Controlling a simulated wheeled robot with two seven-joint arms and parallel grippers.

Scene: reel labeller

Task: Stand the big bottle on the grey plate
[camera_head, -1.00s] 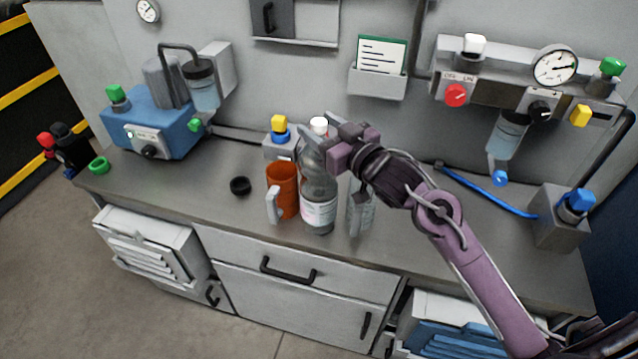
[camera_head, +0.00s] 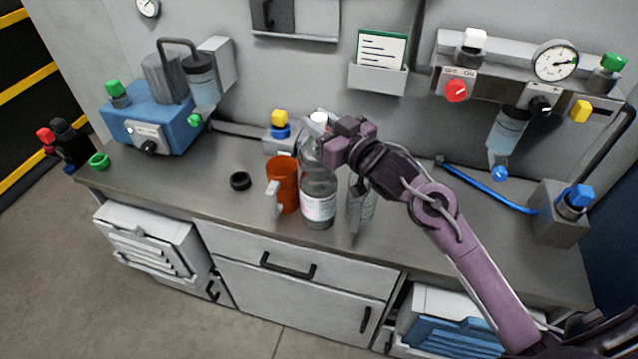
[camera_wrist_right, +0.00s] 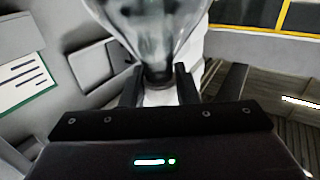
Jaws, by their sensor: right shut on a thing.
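The big bottle (camera_head: 318,188) is clear, with a white cap and a pale label. It stands upright on the grey worktop in the head view, right beside an orange mug. My right gripper (camera_head: 318,137) is shut on the upper part of the bottle, just below the cap. In the right wrist view, the clear bottle (camera_wrist_right: 158,35) narrows down to its neck between the two dark fingers (camera_wrist_right: 160,88). I cannot make out a separate grey plate in these views. My left gripper is not in view.
The orange mug (camera_head: 284,182) touches or nearly touches the bottle's left side. A smaller clear vessel (camera_head: 362,203) stands close on its right, partly behind my arm. A black ring (camera_head: 240,181) lies further left.

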